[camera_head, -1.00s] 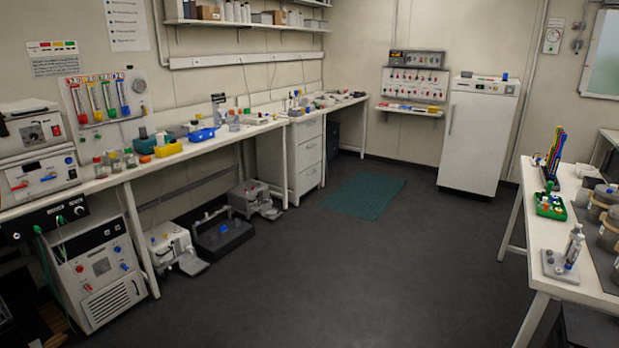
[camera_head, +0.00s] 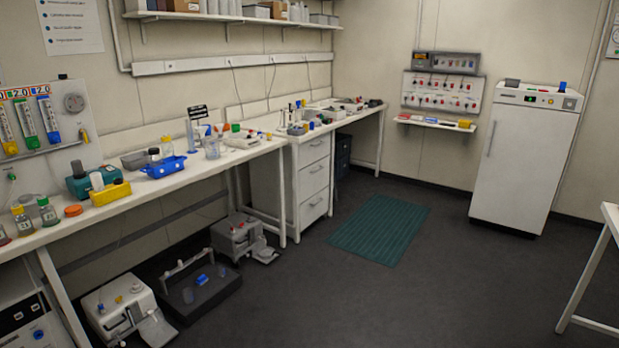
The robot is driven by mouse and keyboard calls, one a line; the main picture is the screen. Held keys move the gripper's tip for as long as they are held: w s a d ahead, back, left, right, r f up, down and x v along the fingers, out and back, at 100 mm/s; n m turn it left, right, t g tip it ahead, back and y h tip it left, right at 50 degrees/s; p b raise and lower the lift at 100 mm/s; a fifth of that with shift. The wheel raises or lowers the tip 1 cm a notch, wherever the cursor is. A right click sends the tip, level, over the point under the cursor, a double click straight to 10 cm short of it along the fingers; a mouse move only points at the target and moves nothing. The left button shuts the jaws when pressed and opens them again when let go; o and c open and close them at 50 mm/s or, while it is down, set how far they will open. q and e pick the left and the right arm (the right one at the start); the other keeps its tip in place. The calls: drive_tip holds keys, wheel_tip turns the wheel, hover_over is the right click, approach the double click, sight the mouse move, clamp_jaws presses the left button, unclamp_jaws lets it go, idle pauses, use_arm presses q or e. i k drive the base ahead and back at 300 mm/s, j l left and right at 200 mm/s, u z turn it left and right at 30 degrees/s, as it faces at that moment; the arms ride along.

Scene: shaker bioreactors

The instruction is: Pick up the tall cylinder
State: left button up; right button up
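A slim, clear, upright cylinder (camera_head: 190,136) stands on the long white bench along the left wall, near the back edge. It looks like the tall cylinder, though it is small in the picture. A clear beaker (camera_head: 212,148) stands to its right and a blue tray (camera_head: 164,167) is in front of it to the left. Neither of my grippers shows in the head view.
The white bench (camera_head: 240,156) also holds a yellow rack (camera_head: 110,193) and several bottles. White and dark machines stand on the floor below it. A green mat (camera_head: 380,230) lies on open dark floor. A white fridge (camera_head: 525,158) stands at the back right.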

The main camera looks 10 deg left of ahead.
sight(188, 124)
drive_tip(key=i, duration=2.1)
drive_tip(key=i+l+u, duration=0.15)
drive_tip(key=i+u, duration=0.25)
drive_tip(key=i, duration=0.25)
drive_tip(key=i+l+u, duration=0.4)
drive_tip(key=i, duration=0.2)
drive_tip(key=i+l+u, duration=0.45)
drive_tip(key=i+j, duration=0.05)
drive_tip(key=i, duration=0.05)
